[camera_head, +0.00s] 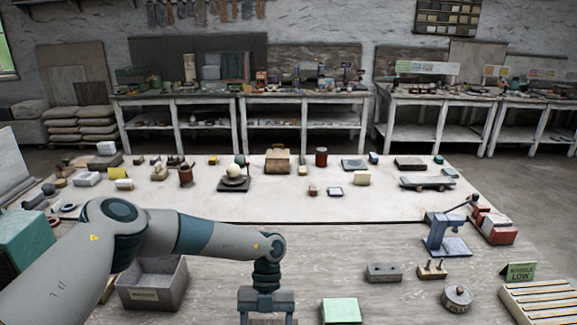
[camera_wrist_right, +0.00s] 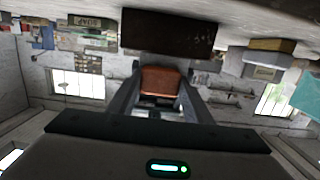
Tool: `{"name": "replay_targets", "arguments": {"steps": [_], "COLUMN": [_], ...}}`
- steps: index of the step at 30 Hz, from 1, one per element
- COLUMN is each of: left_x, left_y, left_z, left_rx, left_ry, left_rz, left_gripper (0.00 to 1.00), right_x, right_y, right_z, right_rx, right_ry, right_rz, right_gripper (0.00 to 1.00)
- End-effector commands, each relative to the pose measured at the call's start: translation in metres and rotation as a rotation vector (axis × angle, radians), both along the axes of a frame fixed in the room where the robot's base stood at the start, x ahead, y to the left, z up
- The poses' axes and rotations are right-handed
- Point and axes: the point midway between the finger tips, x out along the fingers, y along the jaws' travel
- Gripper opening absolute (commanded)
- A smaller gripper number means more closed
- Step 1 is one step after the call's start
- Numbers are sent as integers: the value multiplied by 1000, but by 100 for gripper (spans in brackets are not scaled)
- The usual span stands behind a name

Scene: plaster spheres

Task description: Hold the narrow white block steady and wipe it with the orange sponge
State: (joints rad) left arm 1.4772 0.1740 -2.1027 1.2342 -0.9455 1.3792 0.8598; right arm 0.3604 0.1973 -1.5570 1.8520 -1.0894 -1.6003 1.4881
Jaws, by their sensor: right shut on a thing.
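In the right wrist view my right gripper (camera_wrist_right: 160,98) is shut on an orange-brown block that looks like the sponge (camera_wrist_right: 160,79). The right gripper does not show in the head view. In the head view my left gripper (camera_head: 266,318) points down at the bottom edge. Its fingertips are cut off by the frame, so I cannot tell whether it is open or shut. I cannot pick out the narrow white block for sure; a whitish block (camera_head: 87,179) lies on the left of the pale board.
A grey open bin (camera_head: 152,287) stands left of my left gripper. A mint-green block (camera_head: 341,311) lies to its right. A blue-grey stand (camera_head: 446,236), a round tin (camera_head: 457,297) and a slatted rack (camera_head: 539,303) fill the right side. Several small objects stand along the board's back.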

Motion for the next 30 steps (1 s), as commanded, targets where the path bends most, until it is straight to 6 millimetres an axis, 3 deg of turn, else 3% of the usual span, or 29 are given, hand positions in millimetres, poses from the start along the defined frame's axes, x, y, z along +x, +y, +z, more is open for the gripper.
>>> {"name": "replay_targets", "arguments": {"steps": [30], "left_x": [1], "left_y": [-1], "left_z": [1], "left_rx": [-2], "left_ry": [-2], "left_rz": [1], "left_gripper": [47], "right_x": [1], "right_y": [19], "right_z": [0], "right_rx": [1], "right_ry": [1], "right_rz": [3], "right_gripper": [25]}}
